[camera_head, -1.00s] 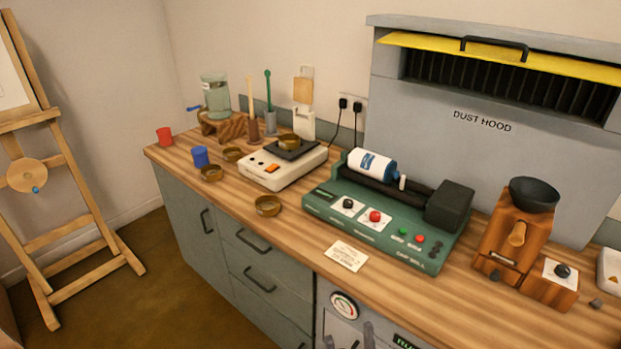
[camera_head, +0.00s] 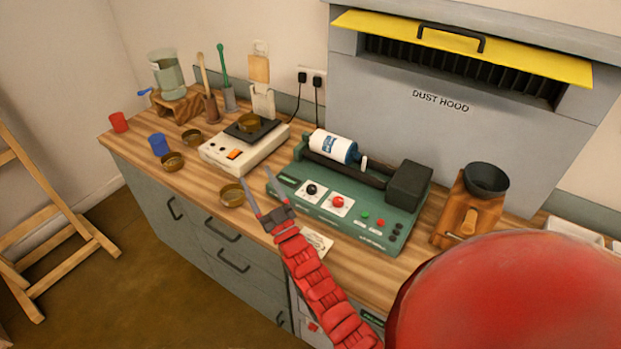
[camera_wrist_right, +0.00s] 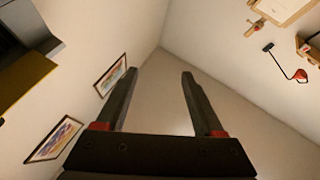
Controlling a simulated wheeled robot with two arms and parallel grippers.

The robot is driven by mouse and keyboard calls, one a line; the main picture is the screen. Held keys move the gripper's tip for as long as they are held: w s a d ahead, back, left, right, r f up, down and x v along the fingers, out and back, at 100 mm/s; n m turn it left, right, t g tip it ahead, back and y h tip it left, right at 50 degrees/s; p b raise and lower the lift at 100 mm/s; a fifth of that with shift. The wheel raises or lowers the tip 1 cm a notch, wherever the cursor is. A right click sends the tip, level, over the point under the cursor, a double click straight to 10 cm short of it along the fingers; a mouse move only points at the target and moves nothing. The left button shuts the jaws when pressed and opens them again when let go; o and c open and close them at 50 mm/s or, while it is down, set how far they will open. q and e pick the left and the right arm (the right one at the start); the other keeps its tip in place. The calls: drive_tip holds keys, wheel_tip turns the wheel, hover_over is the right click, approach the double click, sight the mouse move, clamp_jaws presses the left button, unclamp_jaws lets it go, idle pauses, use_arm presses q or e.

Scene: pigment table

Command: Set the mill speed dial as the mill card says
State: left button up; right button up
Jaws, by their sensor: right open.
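The green mill (camera_head: 290,186) stands on the bench, with a white bottle (camera_head: 335,147) lying on its rollers. Its front panel has a black dial (camera_head: 311,189) and a red dial (camera_head: 337,202) on white plates; their markings are too small to read. A pale card (camera_head: 321,240) lies in front of the mill, partly hidden by my right arm, its text unreadable. My right gripper (camera_head: 257,175) is open and empty, in front of the mill's left end, apart from the dials. In the right wrist view its two fingers (camera_wrist_right: 157,85) are spread with nothing between them. My left gripper is out of view.
A balance (camera_head: 215,152) stands left of the mill. A brown bowl (camera_head: 232,195) sits near the gripper on the front of the bench. A wooden grinder (camera_head: 455,215) is to the right. My red arm parts hide the lower right.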

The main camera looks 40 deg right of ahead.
drive_tip(key=w+d+f+g+h, duration=0.2)
drive_tip(key=w+d+g, duration=0.4)
drive_tip(key=w+d, duration=0.4)
drive_tip(key=w+d+m+g, duration=0.1)
drive_tip(key=d+g, duration=0.5)
drive_tip(key=s+d+r+g+y, duration=0.1)
drive_tip(key=s+r+g, duration=0.1)
drive_tip(key=s+g, duration=0.35)
drive_tip(key=s+d+r+g+y, duration=0.1)
drive_tip(key=s+d+r+g, duration=0.1)
drive_tip(key=s, duration=0.7)
drive_tip(key=b, duration=0.2)
approach(312, 188)
drive_tip(key=shift+m+g, duration=0.25)
drive_tip(key=shift+m, duration=0.15)
drive_tip(key=p+x, duration=0.2)
drive_tip(key=x, duration=0.1)
drive_tip(key=p+x, duration=0.1)
drive_tip(key=x, duration=0.3)
drive_tip(key=shift+w+d+p, duration=0.1)
drive_tip(key=shift+w+p, duration=0.2)
drive_tip(key=shift+p, duration=0.1)
drive_tip(key=shift+w+f, duration=0.2)
drive_tip(key=shift+f, duration=0.35)
